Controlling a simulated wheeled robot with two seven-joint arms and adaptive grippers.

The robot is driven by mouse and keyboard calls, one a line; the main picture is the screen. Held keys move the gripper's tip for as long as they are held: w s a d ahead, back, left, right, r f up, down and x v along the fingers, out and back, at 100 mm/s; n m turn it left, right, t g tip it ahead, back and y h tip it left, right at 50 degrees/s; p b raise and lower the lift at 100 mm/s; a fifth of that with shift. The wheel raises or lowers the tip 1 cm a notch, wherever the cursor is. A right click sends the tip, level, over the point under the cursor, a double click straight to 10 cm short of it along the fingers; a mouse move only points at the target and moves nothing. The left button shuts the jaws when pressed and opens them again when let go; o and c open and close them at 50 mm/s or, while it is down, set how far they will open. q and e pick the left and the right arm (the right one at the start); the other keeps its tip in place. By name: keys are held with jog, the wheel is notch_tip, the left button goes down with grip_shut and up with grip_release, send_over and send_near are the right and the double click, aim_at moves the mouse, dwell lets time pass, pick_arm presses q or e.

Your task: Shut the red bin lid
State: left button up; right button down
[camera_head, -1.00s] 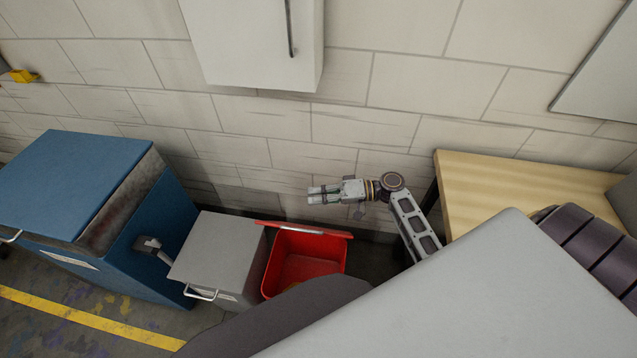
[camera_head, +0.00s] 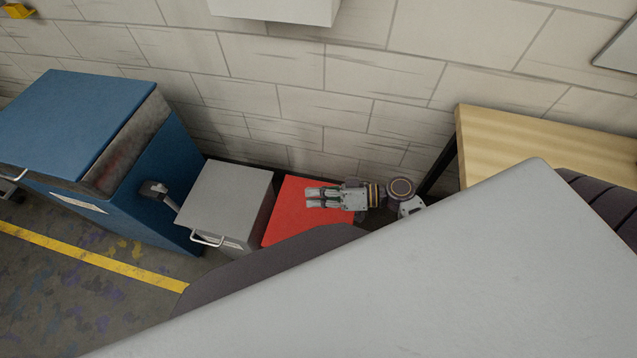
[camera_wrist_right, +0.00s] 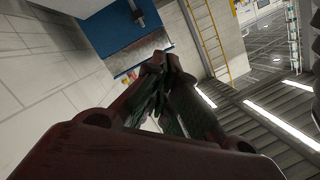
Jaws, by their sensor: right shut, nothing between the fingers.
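The red bin lid (camera_head: 291,216) lies flat over the bin in the head view, so the bin's inside is hidden. Part of the lid is covered by my gripper and by my own body in front. My right gripper (camera_head: 309,197) is shut and empty, over the lid with its fingers pointing left. I cannot tell whether it touches the lid. In the right wrist view the closed fingers (camera_wrist_right: 159,66) show, and the lid is not in sight. My left gripper is not in view.
A grey bin (camera_head: 230,196) with a white handle stands just left of the red one. Further left is a blue cabinet (camera_head: 75,118) with a grey fitting on its side. A wooden table (camera_head: 540,140) is at the right. The wall is close behind.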

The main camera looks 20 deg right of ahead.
pick_arm(q)
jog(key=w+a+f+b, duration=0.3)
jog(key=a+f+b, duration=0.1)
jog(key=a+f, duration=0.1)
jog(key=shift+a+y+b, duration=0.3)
jog(key=shift+b, duration=0.05)
pick_arm(e)
jog(key=s+a+f, duration=0.4)
jog(key=s+f, duration=0.1)
jog(key=f, duration=0.2)
jog(key=shift+s+a+f, duration=0.2)
jog(key=shift+s, duration=0.2)
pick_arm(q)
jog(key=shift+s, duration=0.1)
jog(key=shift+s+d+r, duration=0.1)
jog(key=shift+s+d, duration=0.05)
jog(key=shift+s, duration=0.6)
pick_arm(e)
jog(key=shift+r, duration=0.1)
